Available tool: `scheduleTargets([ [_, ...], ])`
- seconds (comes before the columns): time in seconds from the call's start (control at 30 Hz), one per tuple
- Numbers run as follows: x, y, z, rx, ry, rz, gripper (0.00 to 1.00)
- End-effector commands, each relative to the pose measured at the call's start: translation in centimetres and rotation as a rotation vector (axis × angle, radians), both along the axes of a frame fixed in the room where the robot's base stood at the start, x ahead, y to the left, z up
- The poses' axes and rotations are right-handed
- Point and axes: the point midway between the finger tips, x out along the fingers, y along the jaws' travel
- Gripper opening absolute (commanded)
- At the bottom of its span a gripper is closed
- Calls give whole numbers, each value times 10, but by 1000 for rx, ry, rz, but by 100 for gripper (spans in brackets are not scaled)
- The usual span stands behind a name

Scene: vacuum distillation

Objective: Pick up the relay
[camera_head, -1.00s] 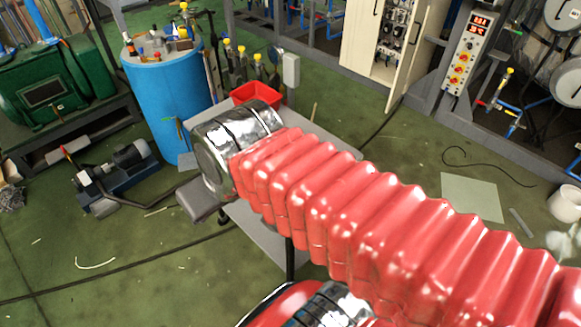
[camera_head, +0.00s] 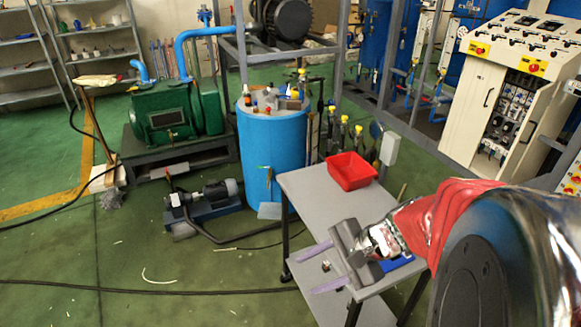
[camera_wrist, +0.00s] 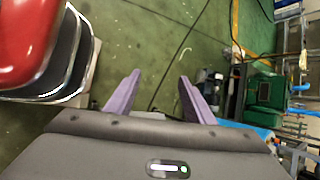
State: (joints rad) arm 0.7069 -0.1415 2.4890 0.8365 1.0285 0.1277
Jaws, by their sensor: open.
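My gripper (camera_head: 305,273) is open, its two purple fingers apart and pointing left at the near left edge of the grey table (camera_head: 310,188). In the wrist view my gripper (camera_wrist: 160,76) also shows open, with nothing between the fingers but green floor behind. A small dark and pale object (camera_head: 325,265) shows between the fingers in the head view. It may be the relay, but it is too small to tell, as is whether it lies on the table's lower shelf. A blue item (camera_head: 402,263) lies on the tabletop, partly hidden by my gripper.
A red bin (camera_head: 351,171) stands at the table's back. A blue drum (camera_head: 272,160) with bottles on top stands behind the table's left side. A small pump (camera_head: 205,200) is on the floor to the left. An open white cabinet (camera_head: 505,100) stands at right. The floor at front left is mostly clear.

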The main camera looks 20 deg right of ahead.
Motion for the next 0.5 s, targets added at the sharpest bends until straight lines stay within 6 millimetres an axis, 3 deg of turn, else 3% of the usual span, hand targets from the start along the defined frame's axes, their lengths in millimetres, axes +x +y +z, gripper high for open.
scheduleTargets([
  [0.27,16,-64,-23,304,26,-425,48],
  [0.5,15,-136,-45,552,3,-798,48],
])
